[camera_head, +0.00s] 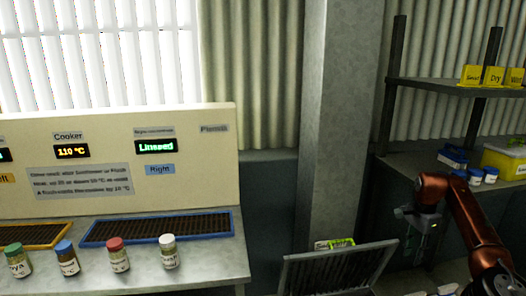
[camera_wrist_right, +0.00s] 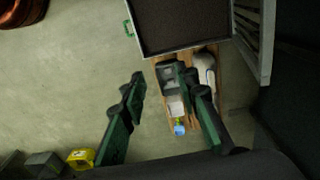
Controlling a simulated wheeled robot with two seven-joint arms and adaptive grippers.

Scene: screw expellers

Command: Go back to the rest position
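My right gripper (camera_head: 420,245) hangs from the copper-coloured arm at the right of the head view, to the left of the shelf unit and in front of it. Its dark green fingers stand apart in the right wrist view (camera_wrist_right: 162,82), with nothing held between them. Below them, well apart, is the floor with a wooden pallet (camera_wrist_right: 184,128) carrying some grey and pale items. My left gripper does not show in either view.
A console (camera_head: 80,185) with jars, including a red-lidded one (camera_head: 118,254), stands at left. A pillar (camera_head: 335,120) rises mid-view. A dark tray-like top (camera_head: 335,272) is below the gripper's left. Shelves (camera_head: 450,86) with yellow signs stand at right. A yellow object (camera_wrist_right: 80,158) lies on the floor.

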